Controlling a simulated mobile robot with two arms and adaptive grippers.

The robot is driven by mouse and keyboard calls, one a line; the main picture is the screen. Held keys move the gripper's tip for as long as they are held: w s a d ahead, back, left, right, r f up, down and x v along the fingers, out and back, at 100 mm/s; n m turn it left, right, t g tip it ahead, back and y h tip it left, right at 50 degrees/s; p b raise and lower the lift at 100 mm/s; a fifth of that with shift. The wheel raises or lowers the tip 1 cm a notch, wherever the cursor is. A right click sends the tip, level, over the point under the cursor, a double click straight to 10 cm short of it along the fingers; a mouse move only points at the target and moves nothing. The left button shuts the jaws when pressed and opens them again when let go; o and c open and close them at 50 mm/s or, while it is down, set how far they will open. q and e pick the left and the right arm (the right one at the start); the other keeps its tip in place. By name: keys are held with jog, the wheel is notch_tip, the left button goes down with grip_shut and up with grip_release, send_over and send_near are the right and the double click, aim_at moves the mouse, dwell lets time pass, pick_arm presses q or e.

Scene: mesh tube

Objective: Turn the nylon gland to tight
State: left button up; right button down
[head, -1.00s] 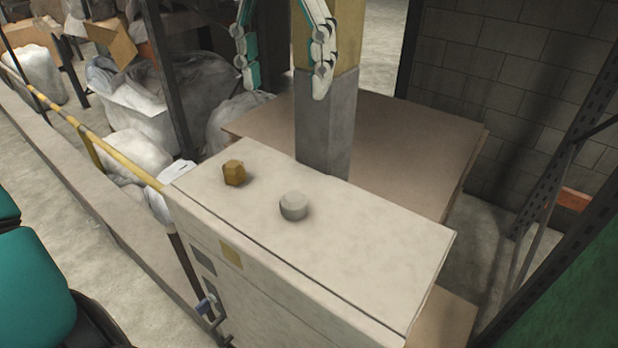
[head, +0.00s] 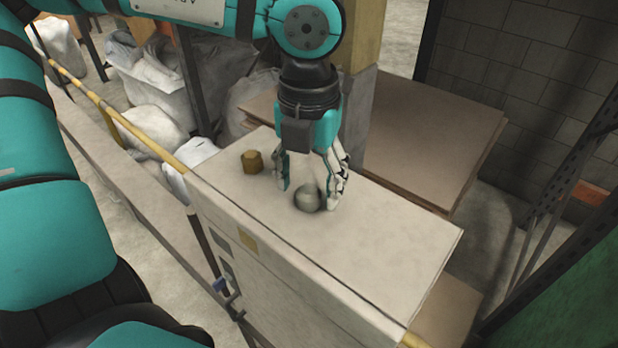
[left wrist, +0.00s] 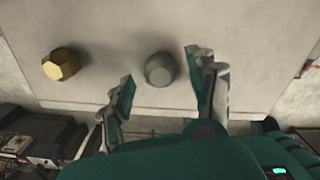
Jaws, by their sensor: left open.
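In the left wrist view the grey gland (left wrist: 160,69) shows between the two fingers. My left gripper (head: 310,194) points down over it and is open, one finger on each side. In the left wrist view the open fingers (left wrist: 159,76) have a visible gap to the gland on both sides. A brass-coloured, faceted gland (head: 252,162) stands to the left; it also shows in the left wrist view (left wrist: 61,64). My right gripper is not in view.
A yellow rail (head: 130,128) runs along the cabinet's left side. A post (head: 358,120) and brown boards (head: 425,140) stand behind the cabinet. White sacks (head: 150,85) lie at the back left. The cabinet top right of the gland is clear.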

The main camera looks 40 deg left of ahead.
pick_arm(q)
jog(key=shift+f, duration=0.8)
